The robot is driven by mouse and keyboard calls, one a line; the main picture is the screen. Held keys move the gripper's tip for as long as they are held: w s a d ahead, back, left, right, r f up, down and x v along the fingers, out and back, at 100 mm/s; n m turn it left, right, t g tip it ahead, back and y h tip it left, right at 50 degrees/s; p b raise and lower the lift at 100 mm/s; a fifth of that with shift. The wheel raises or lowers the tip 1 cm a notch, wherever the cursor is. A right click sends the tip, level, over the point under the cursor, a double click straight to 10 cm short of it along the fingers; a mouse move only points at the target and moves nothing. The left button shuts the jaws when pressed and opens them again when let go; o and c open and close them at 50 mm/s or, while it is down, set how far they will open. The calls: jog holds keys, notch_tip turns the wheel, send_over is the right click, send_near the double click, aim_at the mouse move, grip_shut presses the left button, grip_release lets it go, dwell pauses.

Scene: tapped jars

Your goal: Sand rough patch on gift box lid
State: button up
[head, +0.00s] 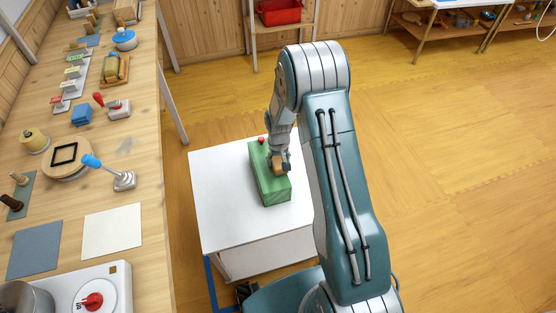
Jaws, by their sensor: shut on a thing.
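A green gift box (269,188) sits on a white table (218,215) in front of me. A small red knob (262,140) shows at the far end of its lid. My gripper (277,167) is over the box top, right of its middle. It is shut on a small tan block (276,169), which is at the lid surface; I cannot tell for sure whether it presses on it. The gripper and arm hide part of the lid, and no rough patch can be made out.
A long wooden bench (145,180) on the left holds several items, including a blue-handled lever (108,171), a blue block (81,114) and sheets (112,231). A red bin (280,12) stands on a rear shelf. The wooden floor at right is clear.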

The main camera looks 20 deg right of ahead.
aim_at(264, 172)
jog(key=shift+f, duration=0.9)
dwell(1.3)
jog(key=shift+a, duration=2.75)
jog(key=shift+d, duration=0.15)
jog(key=shift+d, duration=2.65)
jog(key=shift+w, duration=1.15)
jog(key=shift+a, duration=0.1)
